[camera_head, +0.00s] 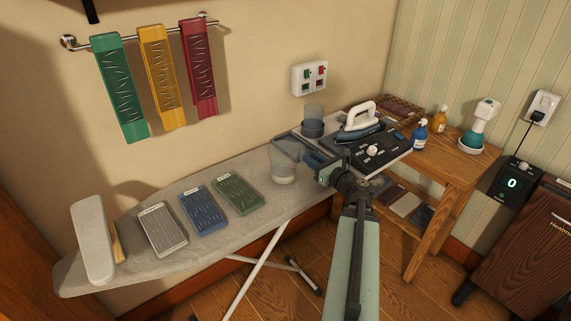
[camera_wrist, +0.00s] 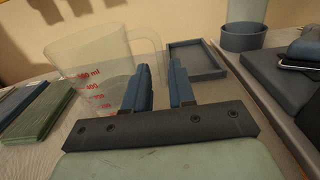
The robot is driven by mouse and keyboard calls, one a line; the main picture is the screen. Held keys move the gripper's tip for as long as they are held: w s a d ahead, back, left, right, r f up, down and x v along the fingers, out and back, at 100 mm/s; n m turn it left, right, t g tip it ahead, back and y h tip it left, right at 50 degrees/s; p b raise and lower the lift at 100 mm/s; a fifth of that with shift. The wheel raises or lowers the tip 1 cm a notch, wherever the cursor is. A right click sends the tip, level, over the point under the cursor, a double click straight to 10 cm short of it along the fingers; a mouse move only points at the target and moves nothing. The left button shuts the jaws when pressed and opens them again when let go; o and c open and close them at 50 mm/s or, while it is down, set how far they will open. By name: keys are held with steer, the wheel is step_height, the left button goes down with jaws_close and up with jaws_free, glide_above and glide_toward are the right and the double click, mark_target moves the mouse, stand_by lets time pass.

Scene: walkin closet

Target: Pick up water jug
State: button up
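The water jug (camera_head: 284,166) is a clear measuring jug with a little water in it, standing upright on the ironing board. In the wrist view the jug (camera_wrist: 92,78) has red volume marks, and its handle (camera_wrist: 157,48) points right, toward my gripper. My gripper (camera_wrist: 159,66) is just to the right of the jug in the head view (camera_head: 314,158). Its two blue fingers are apart, with the lower handle seen in or just beyond the gap. I cannot tell whether they touch it.
An empty blue-grey tray (camera_wrist: 194,60) lies beyond the fingers. A blue-based clear cup (camera_head: 312,122) and a white iron (camera_head: 361,120) stand behind and right. Green (camera_head: 237,193), blue (camera_head: 204,208) and grey (camera_head: 163,229) folded cloths lie left of the jug.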

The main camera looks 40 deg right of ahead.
steer(key=shift+w, duration=3.65)
jaws_close()
